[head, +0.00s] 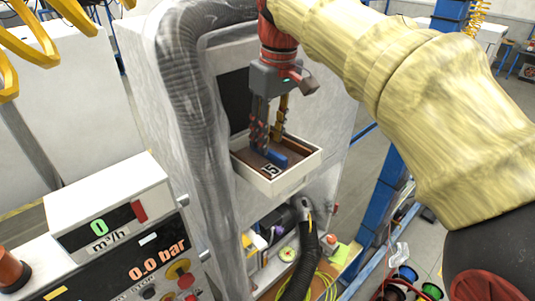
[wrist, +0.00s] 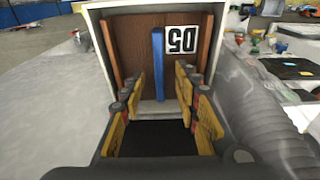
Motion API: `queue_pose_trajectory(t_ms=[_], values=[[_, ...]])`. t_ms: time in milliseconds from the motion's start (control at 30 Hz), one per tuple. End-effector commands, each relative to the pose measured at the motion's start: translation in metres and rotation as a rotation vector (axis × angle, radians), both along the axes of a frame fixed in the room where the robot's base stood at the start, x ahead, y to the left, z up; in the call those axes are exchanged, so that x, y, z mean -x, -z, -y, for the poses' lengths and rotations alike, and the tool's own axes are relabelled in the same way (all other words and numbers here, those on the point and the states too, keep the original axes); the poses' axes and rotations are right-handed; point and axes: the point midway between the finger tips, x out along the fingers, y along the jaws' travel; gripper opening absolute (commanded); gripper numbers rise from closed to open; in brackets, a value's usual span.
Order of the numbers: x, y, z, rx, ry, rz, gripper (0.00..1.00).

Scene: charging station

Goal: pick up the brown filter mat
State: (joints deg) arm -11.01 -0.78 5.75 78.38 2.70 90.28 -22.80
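The brown filter mat (head: 254,160) lies in a white open drawer (head: 292,177) that sticks out of the white cabinet. The mat has an upright blue grip bar (head: 278,158) and a "D5" label (head: 271,170). In the wrist view the mat (wrist: 132,45) fills the drawer, with the blue bar (wrist: 158,65) near the middle. My gripper (head: 267,145) points down over the drawer. In the wrist view my gripper (wrist: 159,80) is open, its yellow-padded fingers on either side of the blue bar's line. Neither finger visibly touches the bar; the fingers partly hide the mat.
A thick grey hose (head: 196,100) runs down the cabinet (head: 140,55) left of the drawer. A control panel (head: 120,235) stands at the lower left. A black hose (head: 303,262) and yellow cable lie below the drawer. A blue post (head: 380,215) stands to the right.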

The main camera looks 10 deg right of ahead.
Motion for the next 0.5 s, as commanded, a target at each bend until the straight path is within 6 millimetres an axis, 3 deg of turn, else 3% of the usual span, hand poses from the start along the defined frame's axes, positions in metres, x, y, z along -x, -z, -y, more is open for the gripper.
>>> queue_pose_trajectory(t_ms=[200, 500], values=[[-0.005, 0.028, -0.001, 0.0, 0.0, -0.002, 0.32], [-0.006, 0.035, -0.002, -0.001, 0.0, 0.001, 0.32]])
